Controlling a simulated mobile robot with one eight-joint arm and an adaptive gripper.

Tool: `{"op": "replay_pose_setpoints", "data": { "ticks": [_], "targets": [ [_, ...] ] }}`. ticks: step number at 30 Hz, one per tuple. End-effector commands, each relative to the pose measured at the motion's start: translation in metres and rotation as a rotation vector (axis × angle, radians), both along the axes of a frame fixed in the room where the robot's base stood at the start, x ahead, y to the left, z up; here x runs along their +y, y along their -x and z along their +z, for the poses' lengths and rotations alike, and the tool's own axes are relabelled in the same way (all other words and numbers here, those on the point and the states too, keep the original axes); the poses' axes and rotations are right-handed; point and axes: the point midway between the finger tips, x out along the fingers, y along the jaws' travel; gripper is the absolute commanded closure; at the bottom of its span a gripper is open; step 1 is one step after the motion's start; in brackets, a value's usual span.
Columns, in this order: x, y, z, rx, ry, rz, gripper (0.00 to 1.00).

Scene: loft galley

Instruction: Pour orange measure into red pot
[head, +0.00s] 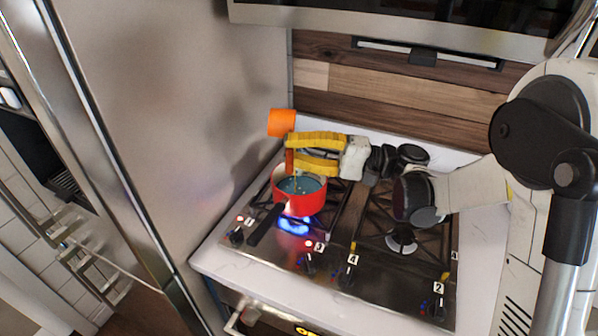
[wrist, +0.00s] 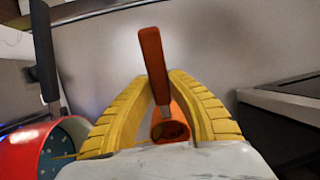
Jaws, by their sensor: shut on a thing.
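My gripper (head: 296,153) has yellow ribbed fingers, shut on the orange measure's handle (wrist: 152,60). The orange measure (head: 281,122) is held above and behind the red pot, beyond the fingertips, and looks tipped on its side. In the wrist view, its round end (wrist: 172,131) shows between the fingers, dark inside. The red pot (head: 312,203) stands on the left burner, with a teal inside and small pale specks in it. It also shows at the left edge of the wrist view (wrist: 18,155).
A blue flame (head: 293,227) burns beneath the pot. The pot's black handle (head: 267,225) points toward the front left. A steel panel (head: 190,110) rises close on the left. The stove's right burner (head: 401,243) is bare, with my arm above it. A wooden backsplash (head: 400,93) stands behind.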

Motion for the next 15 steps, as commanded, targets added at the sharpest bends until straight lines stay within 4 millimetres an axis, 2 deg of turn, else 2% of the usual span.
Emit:
{"op": "replay_pose_setpoints", "data": {
  "ticks": [15],
  "targets": [
    [-0.0021, 0.0000, -0.0016, 0.001, -0.057, 0.000, 1.00]
  ]
}}
